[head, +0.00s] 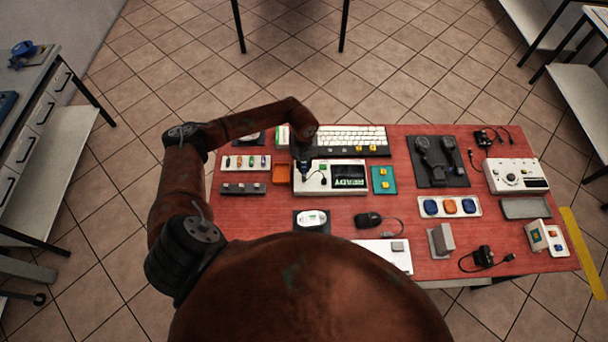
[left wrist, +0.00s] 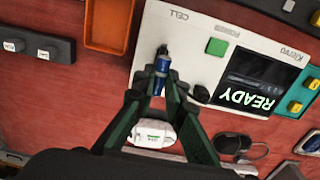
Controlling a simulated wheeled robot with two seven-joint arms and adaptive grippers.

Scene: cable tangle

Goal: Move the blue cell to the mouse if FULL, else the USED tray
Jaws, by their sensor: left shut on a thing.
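The blue cell (left wrist: 161,68) is between the fingertips of my left gripper (left wrist: 155,82), which is shut on it. In the head view my left gripper (head: 303,168) is over the left end of a white tester (head: 328,188). The cell is near the word CELL on the tester; I cannot tell whether it touches it. The tester's screen (head: 348,177) reads READY in green. A white, mouse-like item (head: 312,217) with a green label lies on a dark pad in front. An orange tray (head: 282,174) is left of the tester; no USED label is readable. My right gripper is not in view.
A keyboard (head: 346,139) is behind the tester. A dark item with a cable (head: 368,219) lies in front of it. The table's right side holds chargers, a grey tray (head: 525,208) and another white device (head: 514,177).

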